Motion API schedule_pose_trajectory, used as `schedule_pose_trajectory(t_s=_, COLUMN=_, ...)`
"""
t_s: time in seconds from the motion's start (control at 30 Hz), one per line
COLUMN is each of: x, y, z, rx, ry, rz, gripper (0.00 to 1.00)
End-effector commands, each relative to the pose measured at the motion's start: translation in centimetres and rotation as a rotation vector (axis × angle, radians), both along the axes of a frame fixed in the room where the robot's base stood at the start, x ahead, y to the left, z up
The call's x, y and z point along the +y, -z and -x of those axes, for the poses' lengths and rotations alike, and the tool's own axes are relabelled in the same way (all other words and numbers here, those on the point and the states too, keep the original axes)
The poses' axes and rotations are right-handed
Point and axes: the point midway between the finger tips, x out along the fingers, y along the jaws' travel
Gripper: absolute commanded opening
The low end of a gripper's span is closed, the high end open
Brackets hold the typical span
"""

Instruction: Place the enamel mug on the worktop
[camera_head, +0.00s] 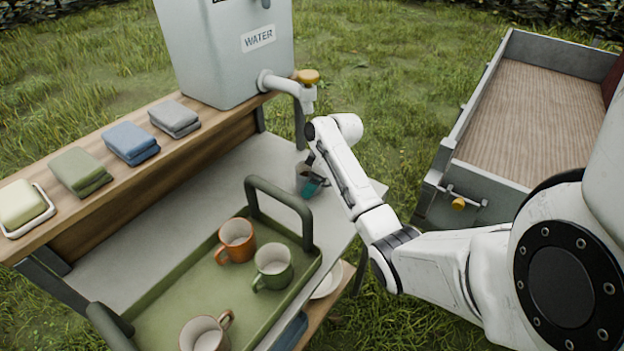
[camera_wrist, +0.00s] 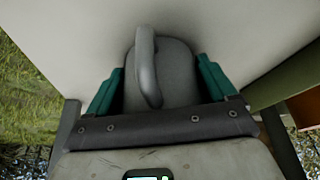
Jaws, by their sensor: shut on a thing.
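A grey mug (camera_wrist: 172,72) with a looped handle sits between the teal fingertips of my gripper (camera_wrist: 160,88) in the wrist view. My gripper is shut on it. In the head view the mug (camera_head: 302,172) shows small and partly hidden by my gripper (camera_head: 313,187). It is at the right end of the grey worktop (camera_head: 215,175), near the water tap. I cannot tell whether its base touches the worktop. The worktop also fills the background of the wrist view (camera_wrist: 228,30).
A green tray (camera_head: 185,310) with an orange mug (camera_head: 236,241), a green mug (camera_head: 272,267) and a cream mug (camera_head: 205,333) stands left of my gripper. A water tank (camera_head: 225,60) with a tap (camera_head: 300,88) stands behind. Folded cloths (camera_head: 130,142) lie on the wooden shelf. The worktop behind the tray is clear.

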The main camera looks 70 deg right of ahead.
Motion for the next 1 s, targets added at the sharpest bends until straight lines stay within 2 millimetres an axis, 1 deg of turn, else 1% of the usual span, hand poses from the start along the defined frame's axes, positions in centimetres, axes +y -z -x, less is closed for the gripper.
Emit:
schedule_pose_trajectory(t_s=0.3, x=0.0, y=0.3, z=0.0, rx=-0.001, ry=-0.001, rz=0.001, gripper=0.49)
schedule_pose_trajectory(t_s=0.33, x=0.0, y=0.3, z=0.0, rx=0.000, ry=-0.001, rz=0.000, gripper=0.86)
schedule_pose_trajectory(t_s=0.5, x=0.0, y=0.2, z=0.0, rx=0.000, ry=-0.001, rz=0.001, gripper=1.00)
schedule_pose_trajectory(t_s=0.7, x=0.0, y=0.2, z=0.0, rx=0.000, ry=-0.001, rz=0.001, gripper=1.00)
schedule_pose_trajectory(t_s=0.8, x=0.0, y=-0.3, z=0.0, rx=-0.001, ry=-0.001, rz=0.001, gripper=1.00)
schedule_pose_trajectory(t_s=0.87, x=-0.1, y=-0.8, z=0.2, rx=-0.003, ry=0.000, rz=0.003, gripper=1.00)
schedule_pose_trajectory(t_s=1.0, x=-0.2, y=-3.0, z=1.1, rx=-0.004, ry=0.001, rz=0.004, gripper=1.00)
